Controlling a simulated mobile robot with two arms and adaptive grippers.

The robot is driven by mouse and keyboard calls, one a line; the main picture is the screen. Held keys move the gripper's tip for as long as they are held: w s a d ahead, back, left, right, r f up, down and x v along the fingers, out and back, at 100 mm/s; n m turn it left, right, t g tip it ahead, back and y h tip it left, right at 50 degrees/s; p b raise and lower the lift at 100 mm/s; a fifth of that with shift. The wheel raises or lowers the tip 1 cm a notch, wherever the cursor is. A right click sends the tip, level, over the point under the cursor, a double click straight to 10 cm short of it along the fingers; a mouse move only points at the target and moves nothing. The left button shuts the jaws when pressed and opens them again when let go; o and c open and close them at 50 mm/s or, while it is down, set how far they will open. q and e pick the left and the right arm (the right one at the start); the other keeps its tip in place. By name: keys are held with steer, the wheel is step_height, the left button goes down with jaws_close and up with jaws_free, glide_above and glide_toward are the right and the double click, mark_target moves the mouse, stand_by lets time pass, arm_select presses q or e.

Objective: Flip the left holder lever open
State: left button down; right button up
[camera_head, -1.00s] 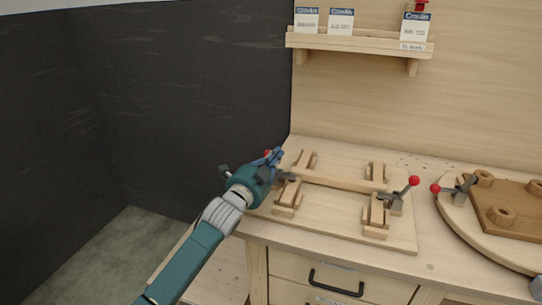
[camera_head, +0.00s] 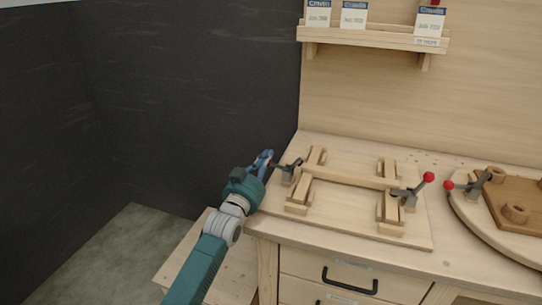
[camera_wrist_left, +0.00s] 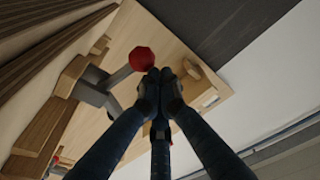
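The left holder (camera_head: 289,170) is a dark metal clamp at the left end of the wooden fixture board (camera_head: 340,220). Its lever points left in the head view, with the red knob largely hidden by my gripper. In the left wrist view the red knob (camera_wrist_left: 142,59) shows clearly on the grey lever arm (camera_wrist_left: 117,77). My left gripper (camera_head: 264,160) is beside the knob, at the fixture's left edge. In the wrist view its fingers (camera_wrist_left: 160,76) are together, close to the knob, with nothing between them; contact cannot be told. My right gripper is not in view.
A right holder (camera_head: 408,194) with a raised red-knobbed lever stands on the same board. A round board (camera_head: 470,225) with another clamp lies on the right. A shelf (camera_head: 375,38) with cards hangs above. A dark wall (camera_head: 200,90) is on the left.

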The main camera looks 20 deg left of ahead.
arm_select(q)
steer(key=f+n, duration=0.1)
steer(key=n, duration=0.1)
steer(key=a+f+n+y, duration=0.1)
steer(key=shift+f+n, duration=0.1)
steer(key=shift+n, duration=0.3)
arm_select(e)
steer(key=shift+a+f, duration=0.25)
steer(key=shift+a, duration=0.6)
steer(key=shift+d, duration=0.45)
arm_select(q)
steer(key=r+p, duration=0.2)
steer(key=w+r+p, duration=0.1)
steer(key=r, duration=0.2)
steer(key=shift+p, duration=0.35)
steer(key=s+f+b, duration=0.2)
steer(key=s, duration=0.8)
steer(key=shift+f, duration=0.3)
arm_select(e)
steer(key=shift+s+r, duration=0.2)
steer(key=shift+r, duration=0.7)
arm_select(q)
steer(key=shift+a, duration=0.1)
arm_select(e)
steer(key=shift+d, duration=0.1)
